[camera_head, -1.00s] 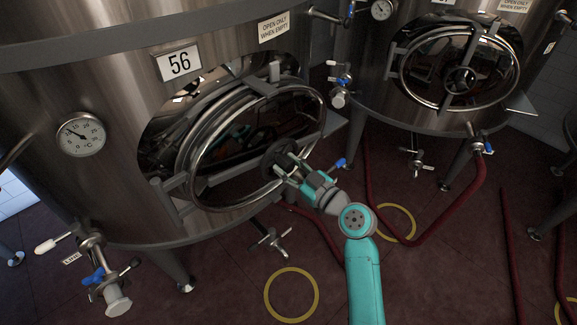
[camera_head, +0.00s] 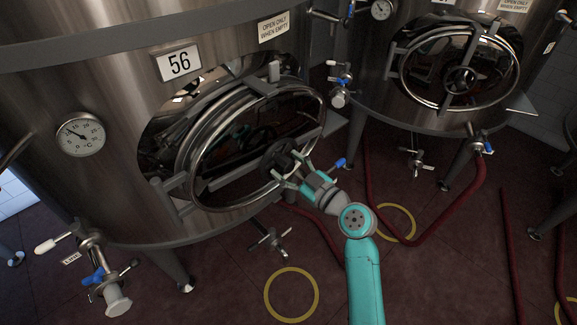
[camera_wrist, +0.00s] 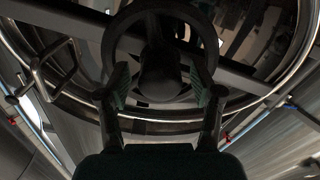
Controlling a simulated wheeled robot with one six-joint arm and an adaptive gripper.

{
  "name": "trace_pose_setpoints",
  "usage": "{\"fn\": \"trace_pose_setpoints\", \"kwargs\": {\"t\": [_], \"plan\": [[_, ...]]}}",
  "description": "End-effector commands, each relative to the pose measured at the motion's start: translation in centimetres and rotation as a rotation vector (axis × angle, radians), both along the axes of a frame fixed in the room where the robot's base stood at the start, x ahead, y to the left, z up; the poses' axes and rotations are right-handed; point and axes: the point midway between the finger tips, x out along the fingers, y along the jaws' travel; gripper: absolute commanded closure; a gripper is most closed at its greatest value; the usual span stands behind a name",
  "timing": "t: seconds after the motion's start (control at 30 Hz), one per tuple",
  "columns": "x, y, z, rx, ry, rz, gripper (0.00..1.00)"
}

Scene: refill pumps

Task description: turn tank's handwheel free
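Tank 56 (camera_head: 110,190) is a large steel tank with an oval hatch door (camera_head: 236,150) on its side. A dark handwheel (camera_head: 280,153) sits at the right part of that door. In the wrist view the handwheel's round rim and hub (camera_wrist: 160,75) fill the upper middle. My gripper (camera_head: 286,174) is at the handwheel's lower right side. Its fingers are spread apart, and in the wrist view the open fingertips (camera_wrist: 158,90) stand on either side of the hub area, over the lower rim. I cannot tell whether they touch it.
A second tank (camera_head: 370,95) with a similar hatch and handwheel (camera_head: 460,80) stands at the right. Valves with blue handles (camera_head: 95,276) stick out low on the tanks. Red hoses (camera_head: 440,230) and yellow rings (camera_head: 291,295) lie on the dark floor.

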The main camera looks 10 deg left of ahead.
Motion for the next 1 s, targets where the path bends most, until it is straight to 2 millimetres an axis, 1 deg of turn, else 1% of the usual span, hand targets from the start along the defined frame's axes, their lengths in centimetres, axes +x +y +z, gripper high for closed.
{"fn": "trace_pose_setpoints", "kwargs": {"t": [0.17,0.33,0.73,0.9,1.0], "plan": [[0.0,0.0,0.0,0.001,-0.001,0.0,0.35],[-0.8,-1.1,0.0,0.001,-0.001,-0.002,0.35],[-5.4,-7.1,-0.1,0.001,0.001,-0.003,0.35],[-6.7,-8.8,-0.1,0.0,0.001,-0.002,0.35],[-7.2,-9.2,0.0,0.0,0.0,-0.001,0.35]]}}
